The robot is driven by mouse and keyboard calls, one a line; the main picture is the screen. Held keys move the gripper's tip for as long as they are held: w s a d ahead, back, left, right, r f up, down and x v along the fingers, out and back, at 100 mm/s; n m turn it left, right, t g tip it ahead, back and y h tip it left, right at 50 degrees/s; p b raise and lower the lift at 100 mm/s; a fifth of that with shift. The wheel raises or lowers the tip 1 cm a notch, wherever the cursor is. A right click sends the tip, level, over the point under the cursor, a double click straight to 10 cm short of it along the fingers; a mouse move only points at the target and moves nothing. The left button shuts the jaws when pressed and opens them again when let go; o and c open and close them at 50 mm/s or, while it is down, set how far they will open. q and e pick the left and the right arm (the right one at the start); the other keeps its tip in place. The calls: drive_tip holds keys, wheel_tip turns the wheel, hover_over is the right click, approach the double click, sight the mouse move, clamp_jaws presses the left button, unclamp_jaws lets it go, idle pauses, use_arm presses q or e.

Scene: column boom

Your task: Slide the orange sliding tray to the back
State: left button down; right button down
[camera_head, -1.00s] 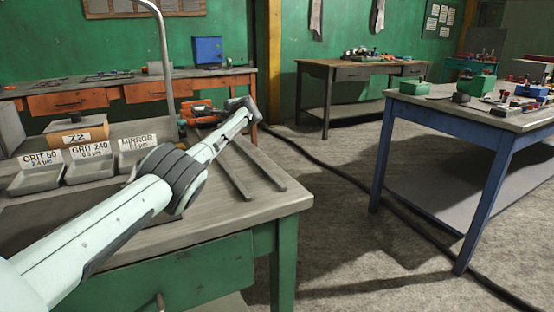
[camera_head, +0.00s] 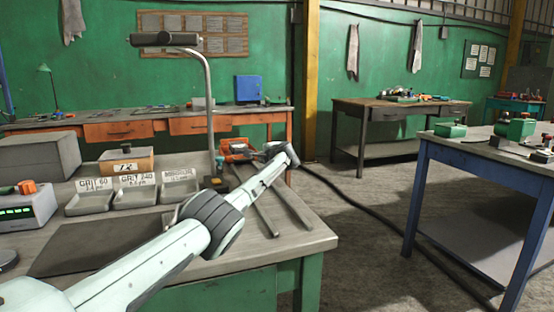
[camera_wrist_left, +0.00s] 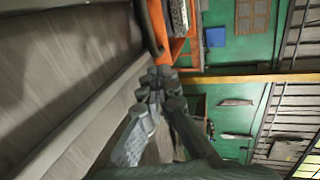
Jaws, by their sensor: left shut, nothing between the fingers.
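The orange sliding tray (camera_head: 236,148) is at the far end of two dark parallel rails (camera_head: 258,208) on the green-legged workbench. In the left wrist view its orange edge (camera_wrist_left: 155,28) lies just beyond my fingertips. My left gripper (camera_head: 272,150) is at the far end of the rails, close to the tray's right side. In the left wrist view the left gripper (camera_wrist_left: 158,82) is shut with nothing between its fingers. Whether the fingertips touch the tray cannot be told. My forearm crosses over the bench and hides part of it. My right gripper is not in view.
Labelled grey bins (camera_head: 136,195), a curved metal post (camera_head: 210,110) and a device with a green display (camera_head: 25,212) stand on the bench left of the rails. A blue-legged table (camera_head: 470,165) is at the right. A cable (camera_head: 345,195) crosses the open floor.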

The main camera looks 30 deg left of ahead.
use_arm(q)
drive_tip(key=shift+s+d+r, duration=0.4)
drive_tip(key=shift+d, duration=0.15)
drive_tip(key=shift+s+d+f+p, duration=0.1)
drive_tip(key=shift+s+d+p, duration=0.25)
drive_tip(key=shift+s+p, duration=0.1)
drive_tip(key=v, duration=0.6)
drive_tip(key=shift+d, duration=0.1)
drive_tip(key=shift+s+d+r, duration=0.3)
drive_tip(key=shift+s+d, duration=0.05)
drive_tip(key=shift+d, duration=0.05)
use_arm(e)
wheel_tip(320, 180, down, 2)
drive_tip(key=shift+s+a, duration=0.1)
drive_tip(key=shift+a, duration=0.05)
